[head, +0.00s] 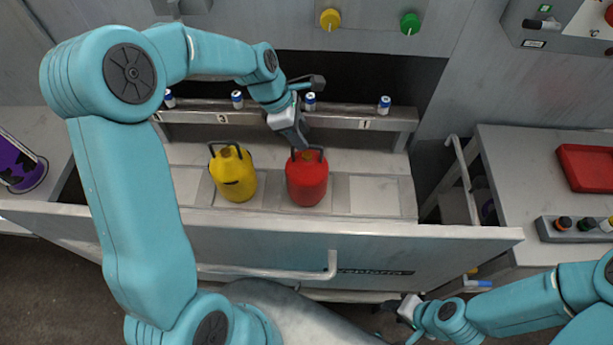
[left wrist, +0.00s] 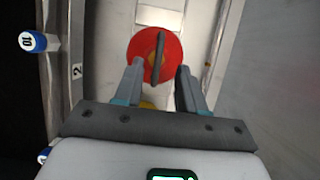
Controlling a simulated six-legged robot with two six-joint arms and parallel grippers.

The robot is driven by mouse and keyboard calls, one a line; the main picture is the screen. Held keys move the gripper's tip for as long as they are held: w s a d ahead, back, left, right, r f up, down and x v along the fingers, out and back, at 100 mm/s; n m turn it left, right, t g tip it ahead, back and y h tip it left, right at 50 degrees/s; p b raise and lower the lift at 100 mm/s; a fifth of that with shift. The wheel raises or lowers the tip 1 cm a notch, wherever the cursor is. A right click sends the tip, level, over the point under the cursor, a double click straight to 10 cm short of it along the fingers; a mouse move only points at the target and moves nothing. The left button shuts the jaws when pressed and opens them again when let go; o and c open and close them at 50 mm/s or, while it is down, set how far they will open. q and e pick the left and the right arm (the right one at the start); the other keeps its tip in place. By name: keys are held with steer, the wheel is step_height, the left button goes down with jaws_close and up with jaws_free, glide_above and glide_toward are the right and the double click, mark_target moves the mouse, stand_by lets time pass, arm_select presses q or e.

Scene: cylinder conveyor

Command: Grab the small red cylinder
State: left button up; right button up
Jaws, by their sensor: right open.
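The small red cylinder (head: 307,182) stands upright in the drawer-like tray, with a dark handle on top. In the left wrist view the red cylinder (left wrist: 141,48) shows from above, its handle crossing between the fingers. My left gripper (head: 301,146) is at the handle, pointing down. In the left wrist view the left gripper (left wrist: 160,68) is open, with a gap on each side of the handle. The gripper partly hides the handle in the head view. My right gripper (head: 402,306) is open, low in front of the drawer, away from the cylinder.
A yellow cylinder (head: 233,174) stands left of the red one. The tray slot to the right (head: 373,195) is empty. A numbered rail (head: 340,118) with small blue-white cylinders runs behind. The drawer front (head: 420,232) is nearer. A red tray (head: 588,167) lies on the right bench.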

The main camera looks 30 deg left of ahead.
mark_target(307, 172)
arm_select(q)
steer(key=x, duration=0.5)
steer(key=shift+w+a+f+p, duration=0.1)
steer(key=shift+a+f+p, duration=0.1)
steer(key=shift+f+p, duration=0.15)
jaws_close()
steer(key=shift+r, duration=0.15)
stand_by(0.9)
